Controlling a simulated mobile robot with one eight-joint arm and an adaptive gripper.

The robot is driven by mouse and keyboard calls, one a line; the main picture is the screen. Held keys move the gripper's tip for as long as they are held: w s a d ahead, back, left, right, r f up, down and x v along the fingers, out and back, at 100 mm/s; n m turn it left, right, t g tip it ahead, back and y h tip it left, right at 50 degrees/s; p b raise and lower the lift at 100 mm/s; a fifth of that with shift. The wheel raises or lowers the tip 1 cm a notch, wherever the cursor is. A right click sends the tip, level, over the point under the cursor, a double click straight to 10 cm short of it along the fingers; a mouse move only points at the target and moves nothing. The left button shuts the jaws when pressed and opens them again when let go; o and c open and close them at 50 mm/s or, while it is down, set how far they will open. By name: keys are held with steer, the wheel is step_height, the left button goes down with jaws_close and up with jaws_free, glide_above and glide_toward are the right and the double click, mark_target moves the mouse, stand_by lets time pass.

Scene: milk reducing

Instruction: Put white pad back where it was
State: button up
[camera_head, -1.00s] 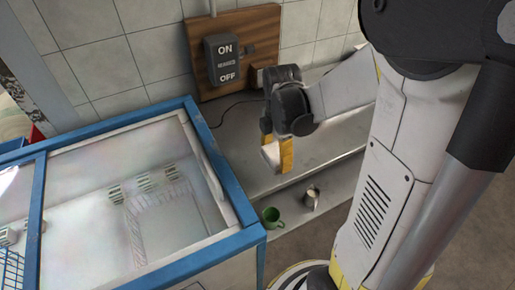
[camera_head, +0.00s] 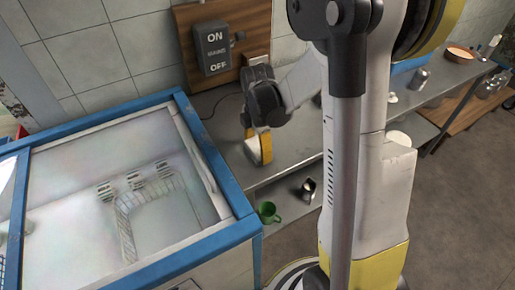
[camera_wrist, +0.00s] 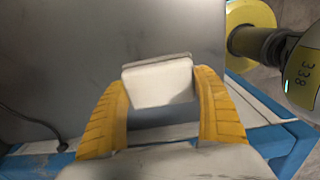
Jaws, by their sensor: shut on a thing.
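My gripper (camera_head: 258,147) has yellow fingers and is above the grey counter (camera_head: 220,112), below and right of the ON/OFF switch box. It is shut on the white pad (camera_head: 252,151), which shows as a pale patch by the fingers. In the wrist view, the white pad (camera_wrist: 158,84) is a pale block with a grey edge between the two yellow fingertips of my gripper (camera_wrist: 160,88). The grey surface is behind it. I cannot tell whether the pad touches the counter.
A blue-framed glass-top freezer (camera_head: 110,190) fills the left. The switch box (camera_head: 215,48) is on a wooden board on the wall. A green mug (camera_head: 268,212) and a metal cup (camera_head: 308,187) stand on the lower shelf. Dishes, including an orange bowl (camera_head: 460,52), are at far right.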

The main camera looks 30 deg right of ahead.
mark_target(257, 146)
steer(key=shift+f, duration=0.25)
steer(key=o, duration=1.2)
steer(key=shift+r, duration=0.1)
steer(key=shift+o, duration=0.2)
step_height(257, 146, up, 12)
steer(key=p, duration=0.5)
steer(key=s+a+r+m+t, duration=0.3)
steer(key=s+a+r+m, duration=0.1)
steer(key=m, duration=0.5)
steer(key=s+a+r+m+t, duration=0.4)
steer(key=s+a+r+m, duration=0.1)
steer(key=s+m, duration=0.4)
steer(key=shift+a+r, duration=0.25)
steer(key=shift+a, duration=0.2)
